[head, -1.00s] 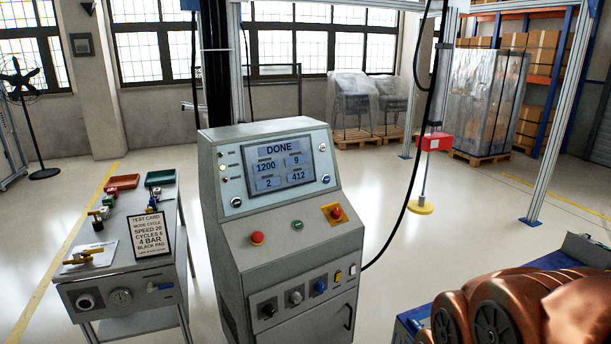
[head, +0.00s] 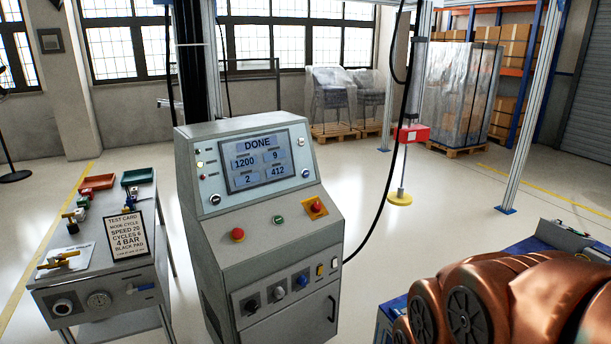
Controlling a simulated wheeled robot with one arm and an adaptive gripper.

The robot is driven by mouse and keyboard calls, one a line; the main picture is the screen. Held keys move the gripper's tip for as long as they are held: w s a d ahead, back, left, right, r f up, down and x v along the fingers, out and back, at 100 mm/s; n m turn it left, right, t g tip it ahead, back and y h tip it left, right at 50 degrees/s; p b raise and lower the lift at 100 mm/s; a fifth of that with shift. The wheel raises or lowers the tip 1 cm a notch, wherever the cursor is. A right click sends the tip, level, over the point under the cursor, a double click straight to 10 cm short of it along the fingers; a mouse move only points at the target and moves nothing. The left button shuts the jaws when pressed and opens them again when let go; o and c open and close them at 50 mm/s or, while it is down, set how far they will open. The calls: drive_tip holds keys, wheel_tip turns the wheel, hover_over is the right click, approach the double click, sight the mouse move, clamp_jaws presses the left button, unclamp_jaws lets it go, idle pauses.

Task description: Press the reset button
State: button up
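A grey control console (head: 262,250) stands at the centre of the head view. Its screen (head: 255,160) reads DONE, with 1200, 9, 2 and 412. Its sloped panel carries a red mushroom button (head: 237,234), a small green button (head: 279,219) and a red button on a yellow plate (head: 316,207). The lower front has a black knob (head: 252,305), a grey knob (head: 279,293), a blue control (head: 302,281), a yellow one (head: 320,270) and a white one (head: 334,262). Their labels are too small to read, so I cannot tell which is reset. My gripper is out of view; my copper arm links fill the lower right.
A side bench (head: 95,275) left of the console holds a test card (head: 126,235), red and green trays and valves. A hanging cable and a test rig with a red block (head: 411,134) stand right of the console. Floor between console and rig is clear.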

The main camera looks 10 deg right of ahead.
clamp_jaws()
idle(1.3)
